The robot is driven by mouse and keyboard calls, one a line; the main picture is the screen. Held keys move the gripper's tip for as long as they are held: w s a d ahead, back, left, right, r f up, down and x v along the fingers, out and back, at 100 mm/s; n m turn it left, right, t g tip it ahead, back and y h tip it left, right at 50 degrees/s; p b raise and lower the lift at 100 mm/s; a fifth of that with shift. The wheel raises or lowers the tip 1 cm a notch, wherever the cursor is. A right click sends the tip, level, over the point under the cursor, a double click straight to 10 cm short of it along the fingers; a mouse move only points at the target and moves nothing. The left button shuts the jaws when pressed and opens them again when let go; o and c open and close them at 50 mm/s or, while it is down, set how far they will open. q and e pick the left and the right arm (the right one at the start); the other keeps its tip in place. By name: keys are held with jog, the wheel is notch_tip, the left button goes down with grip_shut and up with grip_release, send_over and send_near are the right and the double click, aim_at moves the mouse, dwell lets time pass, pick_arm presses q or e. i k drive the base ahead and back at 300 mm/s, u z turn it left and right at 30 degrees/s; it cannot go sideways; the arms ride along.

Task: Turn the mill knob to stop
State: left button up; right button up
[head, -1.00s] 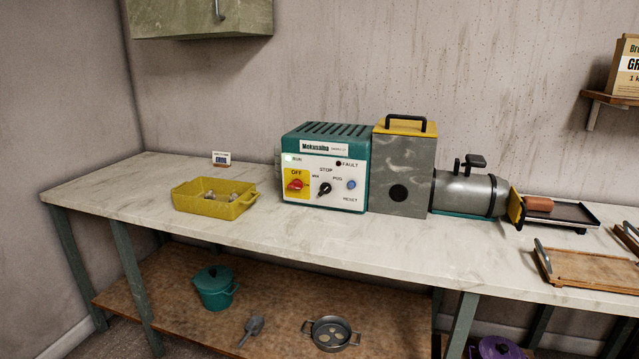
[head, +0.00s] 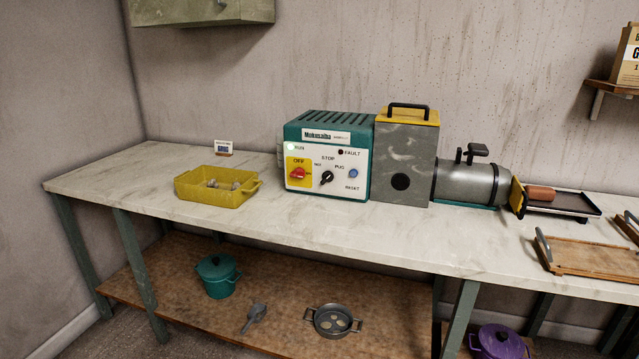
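The mill (head: 326,132) is a teal box with a white front panel, standing on the long worktop. Its black selector knob (head: 327,178) sits below the word STOP, with further labels to its left and right. The knob's pointer looks tilted toward the upper right, but it is too small to be sure of its setting. Left of it is a red switch (head: 298,174) on a yellow OFF plate. A pale green RUN lamp (head: 290,146) looks lit, and the FAULT lamp (head: 340,152) is dark. Neither of my grippers is in view.
A grey hopper (head: 404,160) and a metal barrel (head: 468,183) adjoin the mill on the right. A yellow tray (head: 215,194) stands left of it. A black tray (head: 572,206) and a wooden tray (head: 590,257) lie further right. The worktop (head: 330,224) before the mill is clear.

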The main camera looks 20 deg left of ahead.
aim_at(327, 177)
jog(key=u, duration=0.35)
jog(key=k, duration=0.5)
jog(key=u, duration=1.4)
jog(key=i, duration=1.2)
jog(key=z, duration=0.55)
jog(key=i, duration=1)
jog(key=z, duration=0.75)
